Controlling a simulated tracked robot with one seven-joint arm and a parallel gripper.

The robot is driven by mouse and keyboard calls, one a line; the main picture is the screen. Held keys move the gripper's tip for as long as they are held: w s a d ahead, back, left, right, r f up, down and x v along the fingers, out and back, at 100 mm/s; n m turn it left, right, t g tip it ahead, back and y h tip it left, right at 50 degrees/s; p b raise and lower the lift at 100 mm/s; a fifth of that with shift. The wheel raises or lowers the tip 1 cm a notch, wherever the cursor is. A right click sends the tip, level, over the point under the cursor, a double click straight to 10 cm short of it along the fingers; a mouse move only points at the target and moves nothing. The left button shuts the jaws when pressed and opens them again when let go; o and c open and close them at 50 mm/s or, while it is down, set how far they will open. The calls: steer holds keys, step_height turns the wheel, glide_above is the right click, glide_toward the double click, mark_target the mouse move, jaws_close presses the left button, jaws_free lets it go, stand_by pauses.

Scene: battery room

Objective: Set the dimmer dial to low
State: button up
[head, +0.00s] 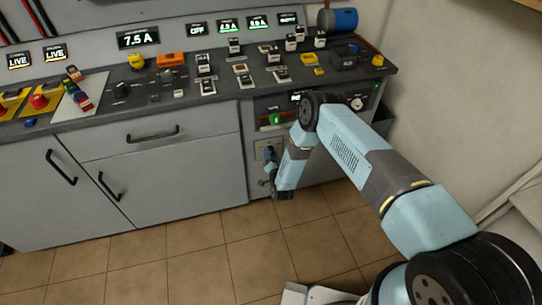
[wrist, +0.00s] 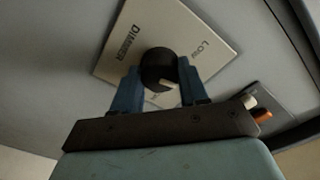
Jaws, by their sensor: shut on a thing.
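The dimmer dial (wrist: 158,62) is a round black knob with a pale mark on it. It sits on a pale square plate (wrist: 124,65) lettered DIMMER, with LOW (wrist: 203,47) at the upper right. The pale mark faces down and slightly right in the wrist view, away from the LOW lettering. Other lettering below the dial is mostly hidden by my fingers. My gripper (wrist: 159,74) is shut on the dial, one blue finger on each side. In the head view my gripper (head: 270,168) is at the cabinet front, and the dial is hidden there.
A small plate with a white and an orange part (wrist: 262,114) lies close to my gripper's right side. Above my arm is the worktop (head: 225,88) with several switches and buttons. A wall (head: 450,90) stands at the right. The tiled floor (head: 190,255) is clear.

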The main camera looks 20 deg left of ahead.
steer(key=shift+d+f+n, duration=0.1)
steer(key=shift+n, duration=2.3)
steer(key=shift+d+f+n, duration=0.1)
steer(key=shift+n, duration=2.3)
steer(key=o, duration=1.1)
steer(key=shift+a, duration=0.1)
steer(key=shift+c, duration=0.2)
steer(key=shift+r, duration=0.1)
steer(key=v, duration=1.3)
steer(key=shift+s+d+f, duration=0.25)
steer(key=shift+d, duration=0.05)
